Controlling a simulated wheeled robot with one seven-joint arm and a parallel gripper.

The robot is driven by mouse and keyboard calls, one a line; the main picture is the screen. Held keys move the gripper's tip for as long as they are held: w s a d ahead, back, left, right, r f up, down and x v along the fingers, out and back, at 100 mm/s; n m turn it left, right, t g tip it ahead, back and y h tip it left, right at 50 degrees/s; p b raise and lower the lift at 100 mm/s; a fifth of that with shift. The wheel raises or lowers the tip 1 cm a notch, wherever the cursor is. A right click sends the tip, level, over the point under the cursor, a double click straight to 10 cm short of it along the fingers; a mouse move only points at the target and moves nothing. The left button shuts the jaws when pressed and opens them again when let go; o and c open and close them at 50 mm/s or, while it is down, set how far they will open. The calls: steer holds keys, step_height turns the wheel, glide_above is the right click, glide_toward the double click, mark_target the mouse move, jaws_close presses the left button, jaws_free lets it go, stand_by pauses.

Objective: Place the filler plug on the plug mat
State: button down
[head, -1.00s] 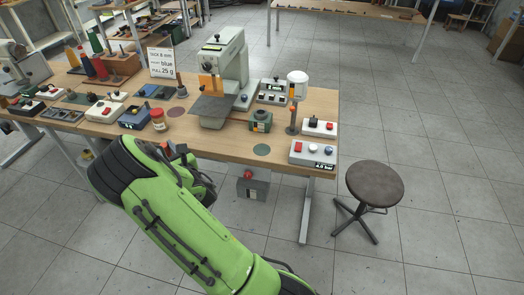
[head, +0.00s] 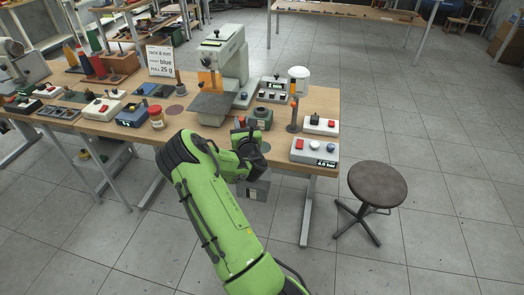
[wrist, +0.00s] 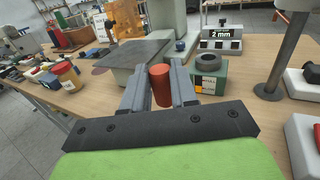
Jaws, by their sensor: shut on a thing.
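The filler plug, an orange-red cylinder (wrist: 161,86), stands upright between the two grey fingers of my gripper (wrist: 158,80) in the wrist view. My gripper is shut on it. In the head view my gripper (head: 245,138) is over the front edge of the bench, just in front of the small green unit. A flat reddish-brown disc (head: 176,110) lies on the bench to the left of the press plate. I cannot tell which disc is the plug mat.
The green unit with a dark ring on top (wrist: 208,70) stands close beyond the right finger. The grey press (head: 222,75), a post with a white cup (head: 298,78) and a button box (head: 315,150) stand nearby. A red-lidded jar (head: 157,118) is to the left.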

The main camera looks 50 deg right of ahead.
steer(key=s+d+f+m+g+h+b, duration=0.1)
steer(key=s+d+m+g+h, duration=0.1)
steer(key=s+d, duration=0.3)
steer(key=f+b, duration=0.2)
steer(key=f, duration=0.1)
steer(key=f+b, duration=0.2)
steer(key=f, duration=0.1)
steer(key=w+d+f+b, duration=0.1)
steer(key=f+b, duration=0.1)
steer(key=f, duration=0.1)
steer(key=shift+f, duration=0.2)
steer(key=c, duration=0.9)
jaws_free()
steer(key=shift+r, duration=0.1)
